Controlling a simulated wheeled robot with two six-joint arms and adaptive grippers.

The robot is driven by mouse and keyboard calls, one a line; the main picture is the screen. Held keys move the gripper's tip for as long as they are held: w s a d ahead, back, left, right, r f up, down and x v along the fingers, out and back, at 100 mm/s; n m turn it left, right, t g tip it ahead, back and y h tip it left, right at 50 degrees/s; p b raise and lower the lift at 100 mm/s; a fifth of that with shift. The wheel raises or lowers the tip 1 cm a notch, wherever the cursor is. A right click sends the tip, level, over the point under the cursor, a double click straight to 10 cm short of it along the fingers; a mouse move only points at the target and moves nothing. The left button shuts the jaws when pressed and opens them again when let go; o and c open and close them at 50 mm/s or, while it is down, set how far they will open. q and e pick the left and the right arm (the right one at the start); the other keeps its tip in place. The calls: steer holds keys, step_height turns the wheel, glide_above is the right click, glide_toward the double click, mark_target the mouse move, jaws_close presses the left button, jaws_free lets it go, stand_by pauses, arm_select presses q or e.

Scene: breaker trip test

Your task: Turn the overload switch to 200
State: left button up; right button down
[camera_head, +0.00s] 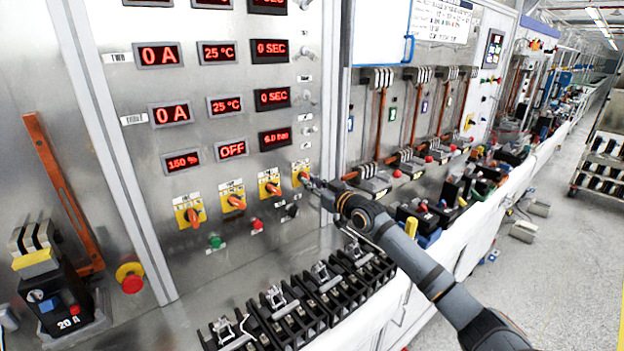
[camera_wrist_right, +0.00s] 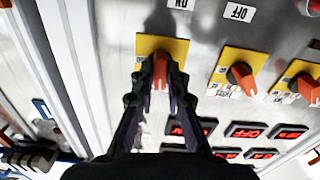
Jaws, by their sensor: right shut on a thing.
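A row of yellow rotary switches with orange knobs sits low on the metal panel. My right gripper (camera_head: 307,181) is at the rightmost switch (camera_head: 301,169). In the right wrist view, the fingers of my right gripper (camera_wrist_right: 160,85) are closed on either side of that switch's orange knob (camera_wrist_right: 160,68), over its yellow plate (camera_wrist_right: 178,45). The other switches (camera_head: 269,184), (camera_head: 232,198) and the leftmost one (camera_head: 188,212) stand free to the left. I cannot read which is labelled overload. A red display (camera_head: 182,160) seems to read 150 %. My left gripper is not in view.
A green button (camera_head: 215,241) and a red button (camera_head: 257,225) sit below the switches. Black breakers (camera_head: 290,310) line the ledge in front. A red emergency button (camera_head: 131,279) and a 20 A breaker (camera_head: 58,298) stand at the left.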

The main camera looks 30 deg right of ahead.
steer(key=shift+a+r+m+p, duration=0.1)
steer(key=shift+m+p, duration=1.05)
steer(key=shift+m, duration=1.35)
steer(key=shift+r+m+p, duration=0.1)
steer(key=shift+m+p, duration=1.05)
steer(key=shift+m, duration=1.35)
steer(key=shift+f, duration=0.1)
steer(key=c, duration=1.6)
jaws_free()
steer(key=shift+o, duration=1.3)
steer(key=shift+w+f, duration=0.1)
steer(key=shift+w, duration=0.05)
